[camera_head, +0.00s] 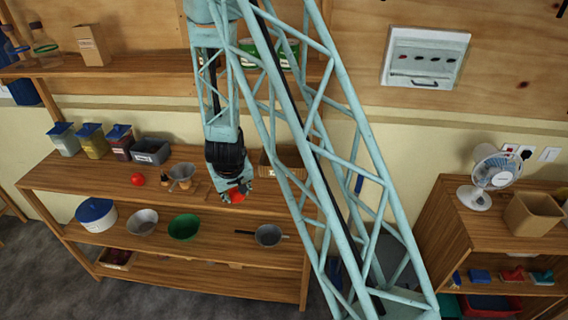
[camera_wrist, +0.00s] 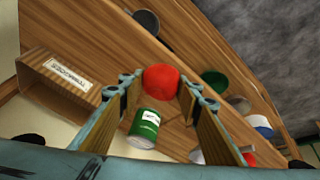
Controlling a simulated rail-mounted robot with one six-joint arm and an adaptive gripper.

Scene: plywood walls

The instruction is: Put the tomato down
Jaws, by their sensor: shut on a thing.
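A red tomato (camera_head: 236,196) is held in my gripper (camera_head: 240,192), at the front edge of the wooden shelf's top board (camera_head: 90,180). In the wrist view the tomato (camera_wrist: 161,79) sits between the tips of my two fingers (camera_wrist: 160,92), which are shut on it. The board lies beneath it; the gap between them is hard to tell. A second red tomato (camera_head: 138,179) lies on the same board to the left, and its red shows at the lower right of the wrist view (camera_wrist: 250,159).
In the wrist view a green can (camera_wrist: 144,128) lies close to the held tomato, and a labelled wooden box (camera_wrist: 35,66) is at left. A funnel (camera_head: 181,171) and a grey bin (camera_head: 151,151) stand left of my gripper. Bowls (camera_head: 184,227) sit on the lower board.

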